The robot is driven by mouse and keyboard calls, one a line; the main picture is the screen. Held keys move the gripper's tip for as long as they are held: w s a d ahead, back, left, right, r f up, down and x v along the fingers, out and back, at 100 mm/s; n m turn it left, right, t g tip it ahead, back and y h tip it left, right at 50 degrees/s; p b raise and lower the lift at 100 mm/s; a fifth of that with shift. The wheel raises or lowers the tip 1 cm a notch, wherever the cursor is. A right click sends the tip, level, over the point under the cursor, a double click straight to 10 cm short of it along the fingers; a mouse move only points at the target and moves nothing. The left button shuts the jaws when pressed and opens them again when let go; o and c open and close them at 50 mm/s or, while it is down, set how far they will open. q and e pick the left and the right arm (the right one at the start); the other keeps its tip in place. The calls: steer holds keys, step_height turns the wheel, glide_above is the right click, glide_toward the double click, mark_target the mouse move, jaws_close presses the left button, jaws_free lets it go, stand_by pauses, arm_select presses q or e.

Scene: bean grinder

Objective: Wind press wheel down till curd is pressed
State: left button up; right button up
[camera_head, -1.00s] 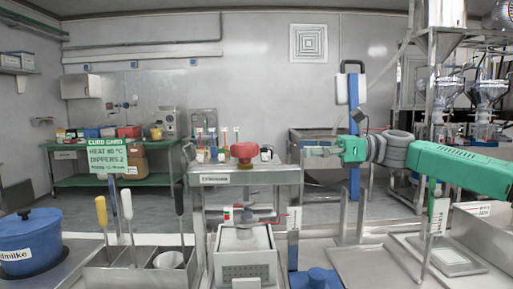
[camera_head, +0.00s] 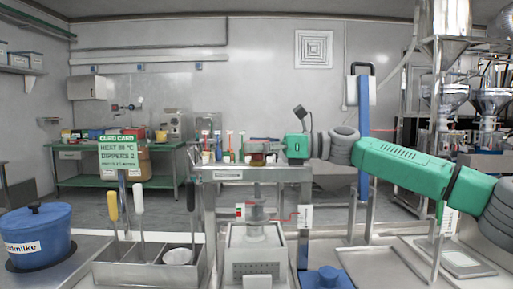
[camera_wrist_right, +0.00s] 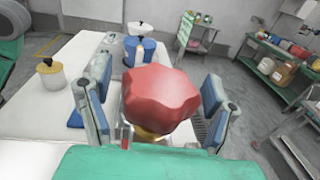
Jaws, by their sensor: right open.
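The red press wheel (camera_wrist_right: 160,97) is a lobed knob that sits between the fingers of my right gripper in the right wrist view. The right gripper (camera_wrist_right: 153,88) is open, one blue-padded finger on each side of the wheel, with gaps visible. In the head view my right gripper (camera_head: 268,153) reaches in from the right at the press top and mostly covers the wheel. The steel press frame (camera_head: 213,175) stands upright with a vertical screw (camera_head: 257,212) below its top beam. A pale perforated box (camera_head: 252,265) stands under the screw. The curd itself is not visible. My left gripper is out of view.
A blue pot (camera_head: 38,240) stands at the left. A steel utensil holder (camera_head: 135,275) with tall handled tools is left of the press. A green instruction sign (camera_head: 118,155) stands behind it. Trays (camera_head: 385,270) lie right of the press.

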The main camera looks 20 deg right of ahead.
steer(key=shift+a, duration=0.25)
steer(key=shift+d, duration=0.55)
steer(key=c, duration=1.2)
steer(key=shift+w+d+f, duration=0.1)
steer(key=shift+d, duration=0.05)
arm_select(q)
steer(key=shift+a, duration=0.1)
arm_select(e)
steer(key=shift+t, duration=0.3)
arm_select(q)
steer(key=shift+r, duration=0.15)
arm_select(e)
steer(key=shift+m, duration=0.3)
